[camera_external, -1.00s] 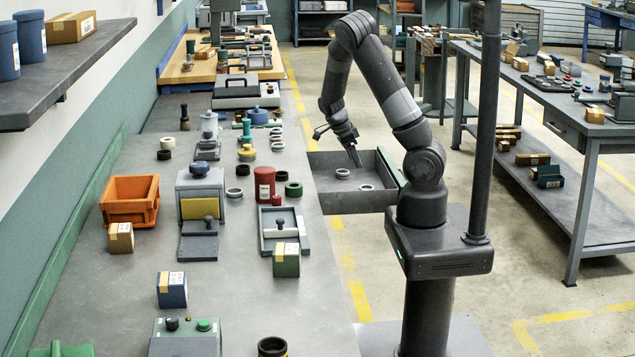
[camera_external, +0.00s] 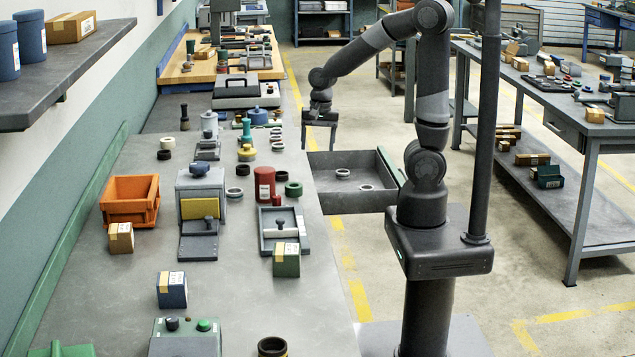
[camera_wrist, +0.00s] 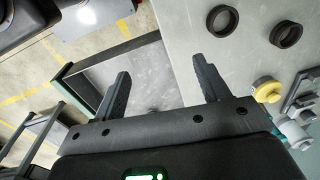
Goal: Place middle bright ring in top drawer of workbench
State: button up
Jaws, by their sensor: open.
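The open drawer (camera_external: 350,205) sticks out from the right side of the workbench (camera_external: 235,275). Two pale grey rings lie flat in it, one nearer its middle (camera_external: 343,173) and one nearer the front wall (camera_external: 366,187). My gripper (camera_external: 319,142) is open and empty, raised above the bench edge behind the drawer. In the wrist view its spread fingers (camera_wrist: 162,85) have nothing between them. Part of the drawer floor (camera_wrist: 130,70) shows beyond them. I cannot tell which ring is the middle bright one.
The bench holds dark rings (camera_wrist: 222,20) (camera_wrist: 286,33), a red cylinder (camera_external: 264,185), a green ring (camera_external: 293,188), a grey-and-yellow machine (camera_external: 201,196) and an orange bin (camera_external: 130,200). A dark pole (camera_external: 487,120) stands by my arm. The bench's right front is mostly clear.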

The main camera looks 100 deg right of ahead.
jog(key=s+a+r+n+t, duration=0.2)
jog(key=a+r+n, duration=0.4)
jog(key=a+n, duration=0.3)
jog(key=s+a+r+n+t, duration=0.2)
jog(key=a+r+n, duration=0.4)
jog(key=a+n, duration=0.3)
jog(key=shift+s+a+n+t, duration=0.3)
jog(key=shift+a+n, duration=0.1)
jog(key=shift+a, duration=0.85)
